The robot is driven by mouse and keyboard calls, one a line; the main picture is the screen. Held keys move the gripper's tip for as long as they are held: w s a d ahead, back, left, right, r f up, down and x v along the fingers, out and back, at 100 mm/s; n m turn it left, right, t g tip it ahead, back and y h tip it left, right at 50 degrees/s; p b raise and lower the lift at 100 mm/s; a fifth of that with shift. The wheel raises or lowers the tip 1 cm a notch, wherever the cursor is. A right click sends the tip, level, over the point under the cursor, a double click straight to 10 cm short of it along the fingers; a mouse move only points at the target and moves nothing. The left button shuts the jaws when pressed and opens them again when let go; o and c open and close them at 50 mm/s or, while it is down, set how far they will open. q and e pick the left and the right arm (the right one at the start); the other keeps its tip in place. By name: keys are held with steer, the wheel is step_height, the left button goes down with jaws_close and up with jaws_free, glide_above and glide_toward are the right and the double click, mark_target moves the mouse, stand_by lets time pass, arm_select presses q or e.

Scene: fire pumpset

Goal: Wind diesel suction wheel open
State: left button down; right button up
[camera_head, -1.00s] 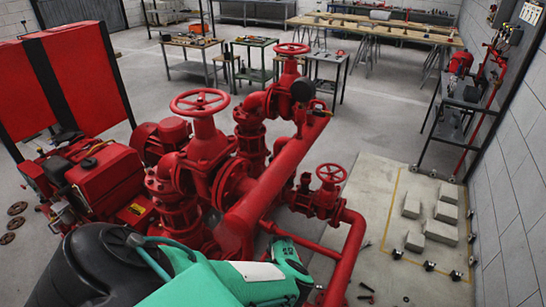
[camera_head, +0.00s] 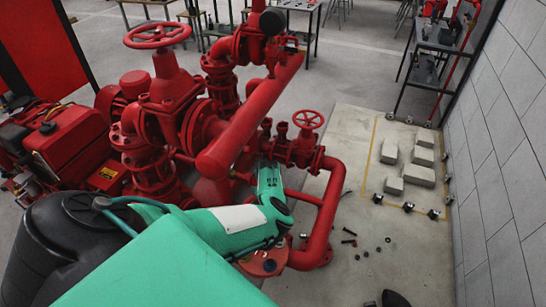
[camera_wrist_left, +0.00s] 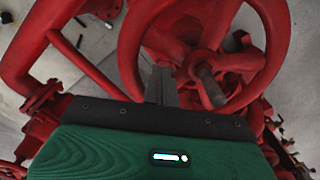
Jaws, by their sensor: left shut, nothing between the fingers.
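A large red handwheel (camera_head: 157,34) tops the tall valve at upper left in the head view. A smaller red handwheel (camera_head: 308,120) tops a valve on the right-hand pipe. I cannot tell which is the diesel suction wheel. My green left arm reaches in from the bottom left, and its far end is beside the red pipes. In the left wrist view, my left gripper (camera_wrist_left: 160,85) is shut and empty. Its narrow dark fingers overlap the lower rim of a red handwheel (camera_wrist_left: 133,40), left of its hub; contact is unclear. My right gripper is not in view.
A thick red pipe (camera_head: 250,110) runs diagonally beside my left arm. A red engine (camera_head: 70,145) stands at left. Pale blocks (camera_head: 418,165) and small loose parts lie on the concrete pad at right. A shelf (camera_head: 430,75) stands by the wall.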

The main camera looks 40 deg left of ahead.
arm_select(q)
steer(key=shift+s+a, duration=0.15)
steer(key=shift+a, duration=0.75)
steer(key=shift+s+a, duration=0.1)
steer(key=shift+a, duration=0.05)
steer(key=shift+d, duration=0.5)
step_height(320, 180, up, 8)
steer(key=p, duration=0.7)
steer(key=shift+d+f, duration=0.1)
